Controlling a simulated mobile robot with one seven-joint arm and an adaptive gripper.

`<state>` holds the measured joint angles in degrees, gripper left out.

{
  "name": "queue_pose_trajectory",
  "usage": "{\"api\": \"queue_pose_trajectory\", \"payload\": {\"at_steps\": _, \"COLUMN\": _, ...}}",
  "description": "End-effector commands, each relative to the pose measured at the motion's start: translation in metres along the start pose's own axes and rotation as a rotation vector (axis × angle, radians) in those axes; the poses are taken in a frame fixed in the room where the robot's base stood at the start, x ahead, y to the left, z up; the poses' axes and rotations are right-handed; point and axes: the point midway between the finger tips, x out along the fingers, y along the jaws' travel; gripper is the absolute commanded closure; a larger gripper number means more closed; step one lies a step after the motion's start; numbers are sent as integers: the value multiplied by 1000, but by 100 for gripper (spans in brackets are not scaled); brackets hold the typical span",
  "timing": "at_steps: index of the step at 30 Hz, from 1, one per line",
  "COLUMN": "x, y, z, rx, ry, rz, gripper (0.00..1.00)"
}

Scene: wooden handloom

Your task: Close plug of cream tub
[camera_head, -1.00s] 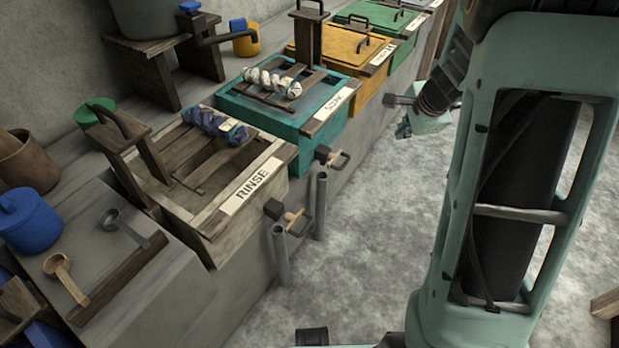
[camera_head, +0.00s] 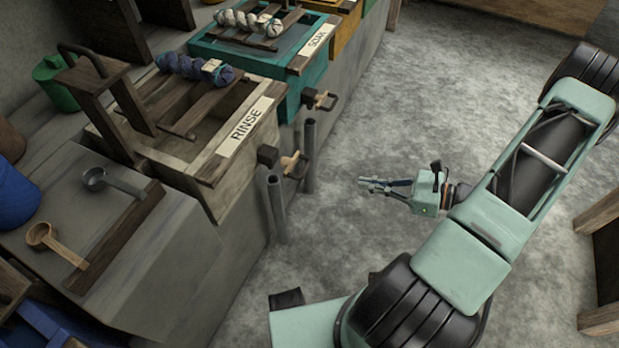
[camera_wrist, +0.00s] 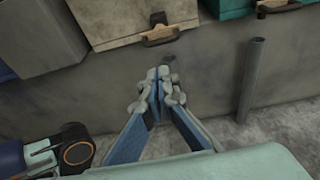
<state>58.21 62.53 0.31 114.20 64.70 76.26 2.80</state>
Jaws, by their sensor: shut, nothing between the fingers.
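The cream tub (camera_head: 200,170), labelled RINSE, stands on the stone ledge at the left in the head view. Its plug (camera_head: 292,163) has a light wooden grip and sits low on the tub's front, beside a dark block. In the wrist view, the plug (camera_wrist: 160,34) is at the top middle, on the front of the cream tub (camera_wrist: 112,22). My gripper (camera_head: 363,185) is out over the floor, to the right of the plug and apart from it. In the wrist view, my gripper (camera_wrist: 165,84) is shut and empty, its fingertips below the plug.
A vertical pipe (camera_head: 276,205) stands beneath the plug, with another pipe (camera_head: 310,155) beside it. The teal SOAK tub (camera_head: 240,55) has a similar plug (camera_head: 320,99). Two ladles lie on the ledge. Open floor (camera_head: 420,110) surrounds my gripper. Wooden furniture (camera_head: 600,260) stands at the right.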

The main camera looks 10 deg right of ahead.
Motion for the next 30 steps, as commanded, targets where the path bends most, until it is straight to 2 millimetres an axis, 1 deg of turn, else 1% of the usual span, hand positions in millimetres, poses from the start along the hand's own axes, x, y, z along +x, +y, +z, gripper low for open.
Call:
{"api": "queue_pose_trajectory", "payload": {"at_steps": 4, "x": -3, "y": -2, "z": 1, "rx": 16, "ry": -63, "rz": -41, "gripper": 100}}
{"api": "queue_pose_trajectory", "payload": {"at_steps": 8, "x": 7, "y": -2, "z": 2, "rx": 16, "ry": -69, "rz": -42, "gripper": 100}}
{"api": "queue_pose_trajectory", "payload": {"at_steps": 11, "x": 22, "y": -2, "z": 2, "rx": 16, "ry": -67, "rz": -40, "gripper": 100}}
{"api": "queue_pose_trajectory", "payload": {"at_steps": 21, "x": 95, "y": -5, "z": 6, "rx": 16, "ry": -64, "rz": -38, "gripper": 100}}
{"api": "queue_pose_trajectory", "payload": {"at_steps": 25, "x": 116, "y": -6, "z": 7, "rx": 16, "ry": -64, "rz": -39, "gripper": 100}}
{"api": "queue_pose_trajectory", "payload": {"at_steps": 30, "x": 132, "y": -7, "z": 9, "rx": 16, "ry": -64, "rz": -40, "gripper": 100}}
